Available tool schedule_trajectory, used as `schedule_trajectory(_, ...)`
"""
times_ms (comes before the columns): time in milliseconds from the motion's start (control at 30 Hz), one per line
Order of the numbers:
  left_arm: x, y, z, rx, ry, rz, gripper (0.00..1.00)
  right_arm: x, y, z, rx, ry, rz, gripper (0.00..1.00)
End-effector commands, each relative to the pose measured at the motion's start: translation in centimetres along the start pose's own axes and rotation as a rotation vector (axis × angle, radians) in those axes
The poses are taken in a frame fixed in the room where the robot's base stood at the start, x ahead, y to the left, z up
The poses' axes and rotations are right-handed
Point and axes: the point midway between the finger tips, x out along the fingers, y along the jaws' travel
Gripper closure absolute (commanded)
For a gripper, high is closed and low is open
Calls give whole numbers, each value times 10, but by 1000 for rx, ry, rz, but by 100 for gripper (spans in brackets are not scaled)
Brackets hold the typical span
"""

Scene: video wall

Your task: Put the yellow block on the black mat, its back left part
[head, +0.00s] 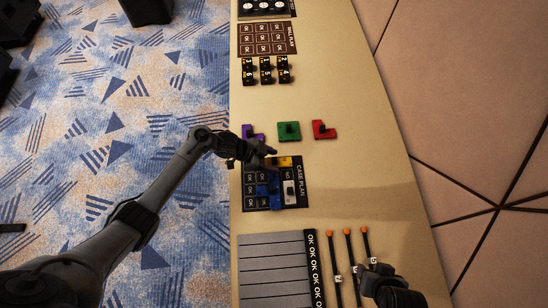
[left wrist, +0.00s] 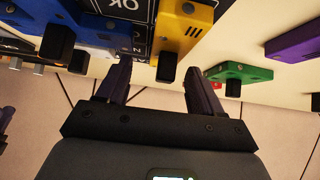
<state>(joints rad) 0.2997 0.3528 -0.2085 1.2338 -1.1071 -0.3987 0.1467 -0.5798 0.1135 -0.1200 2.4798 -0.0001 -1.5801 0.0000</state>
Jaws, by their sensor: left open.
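The yellow block (head: 286,161) lies at the upper edge of the black mat (head: 303,193) in the head view, partly hidden by my left gripper. In the left wrist view the yellow block (left wrist: 188,30) with its black knob (left wrist: 167,67) appears over the edge of the dark mat (left wrist: 138,12). My left gripper (head: 269,155) is open beside the block. In the left wrist view the knob shows between its spread fingers (left wrist: 157,70), with nothing clamped. My right gripper (head: 377,275) is at the lower right of the head view; its jaws are unclear.
Blue blocks (head: 268,189) and a white block (head: 291,192) stand on the mat. Purple (head: 248,131), green (head: 289,131) and red (head: 323,130) blocks stand above it. Orange-tipped sticks (head: 348,245) and a grey panel (head: 272,262) lie below. The tabletop right of the mat is clear.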

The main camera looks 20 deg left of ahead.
Motion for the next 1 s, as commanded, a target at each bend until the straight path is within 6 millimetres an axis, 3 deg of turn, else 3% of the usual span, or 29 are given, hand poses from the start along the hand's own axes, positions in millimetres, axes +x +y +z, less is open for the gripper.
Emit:
schedule_trajectory(300,-62,-3,-3,5,3,-7,34,-15,1,-5,-2,0,1,57)
schedule_trajectory(600,-101,-2,-3,2,5,-7,34,-21,3,-6,-11,-2,9,57)
schedule_trajectory(767,-106,0,-3,5,2,-15,34,-21,3,-6,-11,-1,8,57)
schedule_trajectory(1000,-80,26,-12,8,-72,-218,34,-21,2,-6,-6,-1,5,57)
